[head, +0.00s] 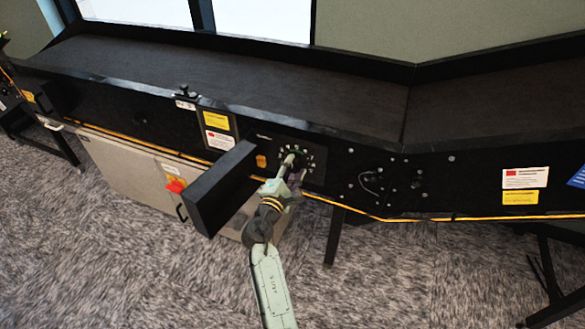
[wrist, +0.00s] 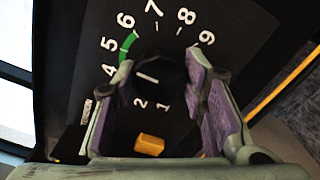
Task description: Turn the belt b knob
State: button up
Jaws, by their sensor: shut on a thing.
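The belt knob is a round black dial knob (wrist: 150,75) with a white pointer line, set in a black panel with white numbers around it and a green arc near 4 to 6. The pointer line slants between the upper left and lower right in the wrist view. My gripper (wrist: 158,85) has its purple-padded fingers on both sides of the knob and is shut on it. In the head view, my gripper (head: 292,160) reaches the panel on the conveyor's side and hides part of the knob. I cannot read which belt letter the label gives.
A yellow-orange button (wrist: 149,144) sits beside the dial, also visible in the head view (head: 261,161). A black box-like part (head: 220,188) juts out left of my gripper. The conveyor belt (head: 240,80) runs above. A red switch (head: 175,186) is on the grey cabinet below.

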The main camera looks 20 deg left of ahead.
jog(key=shift+r, duration=0.1)
jog(key=o, duration=1.2)
jog(key=shift+c, duration=0.2)
jog(key=s, duration=1.2)
jog(key=shift+a, duration=0.2)
